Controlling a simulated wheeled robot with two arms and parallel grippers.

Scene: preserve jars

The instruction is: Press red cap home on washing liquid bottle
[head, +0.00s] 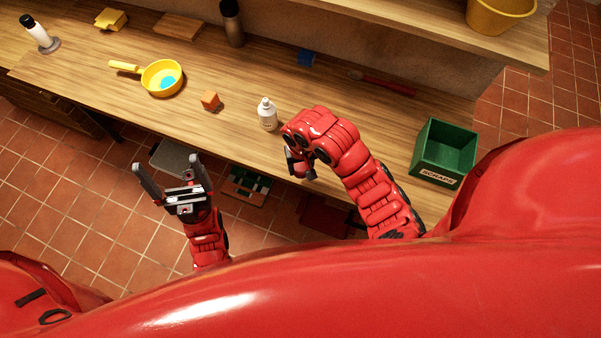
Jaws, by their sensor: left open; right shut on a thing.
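The washing liquid bottle (267,116) is small and white with a narrow pale top. It stands upright on the wooden counter, near its front edge. I cannot make out a red cap on it or elsewhere. My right gripper (300,170) is just right of the bottle and nearer to me, by the counter's front edge, apart from the bottle. My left gripper (165,163) is open and empty, in front of the counter, left of the bottle.
An orange block (210,101) and a yellow pan (161,78) stand left of the bottle. A green crate (431,158) stands right. Counter around the bottle is mostly clear.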

